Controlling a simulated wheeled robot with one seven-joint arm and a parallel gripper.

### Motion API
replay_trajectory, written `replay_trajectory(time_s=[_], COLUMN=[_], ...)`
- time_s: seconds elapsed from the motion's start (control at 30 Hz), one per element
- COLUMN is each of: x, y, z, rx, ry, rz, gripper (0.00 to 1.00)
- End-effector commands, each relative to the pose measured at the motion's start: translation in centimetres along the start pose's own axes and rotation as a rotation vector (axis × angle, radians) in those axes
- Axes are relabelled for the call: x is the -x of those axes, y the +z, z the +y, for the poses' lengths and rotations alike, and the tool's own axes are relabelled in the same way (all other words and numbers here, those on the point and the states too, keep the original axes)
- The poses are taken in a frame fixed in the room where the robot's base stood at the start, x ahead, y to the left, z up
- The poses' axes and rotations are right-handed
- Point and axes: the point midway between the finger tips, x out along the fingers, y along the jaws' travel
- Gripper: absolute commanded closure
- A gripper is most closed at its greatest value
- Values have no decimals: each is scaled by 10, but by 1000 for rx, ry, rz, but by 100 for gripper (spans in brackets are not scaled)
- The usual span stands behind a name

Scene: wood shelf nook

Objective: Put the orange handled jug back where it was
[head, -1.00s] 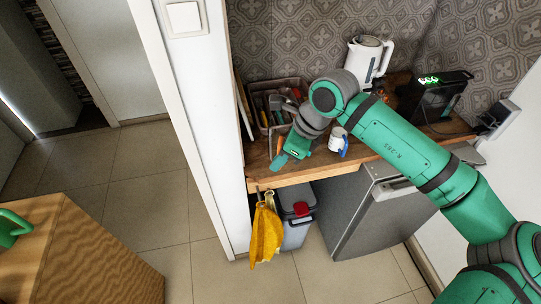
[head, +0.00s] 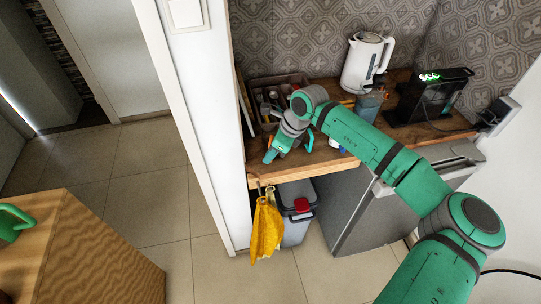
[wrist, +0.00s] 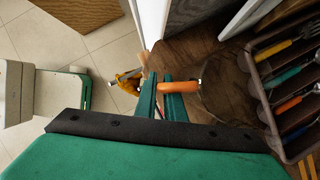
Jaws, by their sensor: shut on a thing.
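In the wrist view the orange handle (wrist: 180,87) of the jug lies at the fingers of my gripper (wrist: 162,88), which is shut on it. A dark, see-through round shape (wrist: 228,92) beside the handle over the wood appears to be the jug's body. In the head view my gripper (head: 287,151) is at the left front of the wooden counter (head: 318,172). The jug cannot be made out there, hidden by my gripper and wrist.
A cutlery tray (head: 250,92) stands at the counter's back left. A white kettle (head: 361,65), a grey-blue container (head: 369,106) and a black machine (head: 428,97) stand to the right. A mug, mostly hidden, is beside my forearm. A yellow cloth (head: 266,228) hangs at the front edge.

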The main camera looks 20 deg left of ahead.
Motion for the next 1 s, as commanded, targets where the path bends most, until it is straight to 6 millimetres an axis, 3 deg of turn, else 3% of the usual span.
replay_trajectory(time_s=[0.47,0.5,0.57,0.87,1.0], x=[-9,-9,-9,-8,2], y=[-5,-4,-4,-4,-4], z=[-1,-1,0,0,-1], rx=[-1,-1,-1,-1,0], ry=[-2,-2,-2,-2,-4], rz=[0,0,0,-1,1], gripper=[100,81,72,72,72])
